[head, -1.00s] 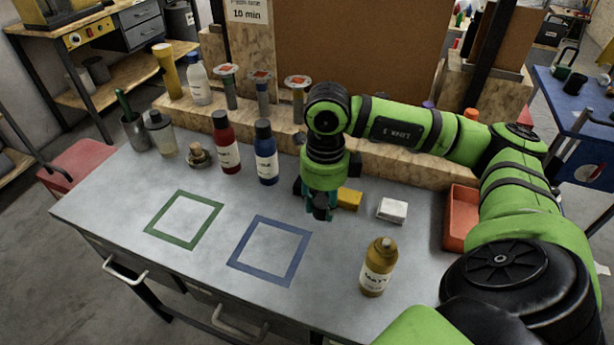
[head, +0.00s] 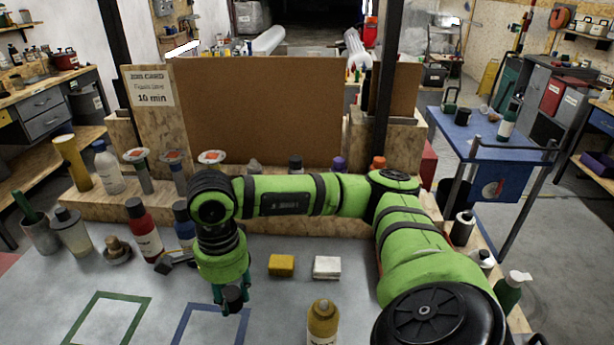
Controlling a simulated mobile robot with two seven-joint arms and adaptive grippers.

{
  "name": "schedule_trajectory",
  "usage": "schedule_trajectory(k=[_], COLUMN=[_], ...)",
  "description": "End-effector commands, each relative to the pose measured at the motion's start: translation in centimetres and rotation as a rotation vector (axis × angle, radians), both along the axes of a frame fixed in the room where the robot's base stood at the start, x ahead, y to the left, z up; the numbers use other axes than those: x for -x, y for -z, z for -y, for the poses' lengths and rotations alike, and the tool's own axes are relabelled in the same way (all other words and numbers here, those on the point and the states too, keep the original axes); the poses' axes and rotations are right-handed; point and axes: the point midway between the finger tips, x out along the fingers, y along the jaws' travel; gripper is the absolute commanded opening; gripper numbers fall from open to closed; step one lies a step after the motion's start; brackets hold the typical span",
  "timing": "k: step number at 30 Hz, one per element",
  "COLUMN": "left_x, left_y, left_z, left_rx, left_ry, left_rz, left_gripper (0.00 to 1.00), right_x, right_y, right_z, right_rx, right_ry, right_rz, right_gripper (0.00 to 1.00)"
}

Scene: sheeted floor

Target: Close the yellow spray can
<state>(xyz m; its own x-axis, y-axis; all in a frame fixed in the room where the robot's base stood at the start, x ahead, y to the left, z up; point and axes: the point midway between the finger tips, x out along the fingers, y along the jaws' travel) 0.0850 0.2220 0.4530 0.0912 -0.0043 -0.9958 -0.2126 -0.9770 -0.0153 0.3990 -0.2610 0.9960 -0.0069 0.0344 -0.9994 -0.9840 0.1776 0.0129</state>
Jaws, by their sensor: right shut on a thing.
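The yellow spray can (head: 323,322) stands upright on the grey table at the bottom of the head view, its lower part cut off by the frame. Its top shows a narrow nozzle with no cap over it. My right gripper (head: 232,300) points down to the left of the can, apart from it. It is shut on a small dark round thing (head: 233,296), which looks like a cap; the fingers partly hide it. I cannot tell whether this thing touches the table. My left gripper is not in view.
A yellow block (head: 281,265) and a white block (head: 327,267) lie behind the can. A red bottle (head: 144,232) and a blue bottle (head: 184,224) stand at left. Green (head: 140,318) and blue (head: 181,325) square outlines mark the table. A wooden ledge (head: 290,222) runs behind.

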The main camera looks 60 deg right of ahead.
Motion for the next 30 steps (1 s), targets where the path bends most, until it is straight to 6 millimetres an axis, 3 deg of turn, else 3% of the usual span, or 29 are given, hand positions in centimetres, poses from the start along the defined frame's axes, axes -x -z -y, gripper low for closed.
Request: schedule_trajectory(k=[12,18,24,30], left_x=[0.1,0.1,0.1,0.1], left_y=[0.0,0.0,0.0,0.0], left_z=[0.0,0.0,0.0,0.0], left_rx=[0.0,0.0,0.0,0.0], left_ry=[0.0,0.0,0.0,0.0], left_rz=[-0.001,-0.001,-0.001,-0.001], left_gripper=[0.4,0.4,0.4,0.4], right_x=[-0.3,-0.2,-0.2,-0.1], right_y=[-0.8,-1.1,-1.2,-1.2], right_z=[-5.7,-7.3,-8.0,-8.0], right_rx=[0.001,0.013,0.019,0.019], right_ry=[-1.135,-1.547,-1.731,-1.753], right_rz=[0.036,0.038,0.035,0.034], right_gripper=[0.25,0.25,0.25,0.25])
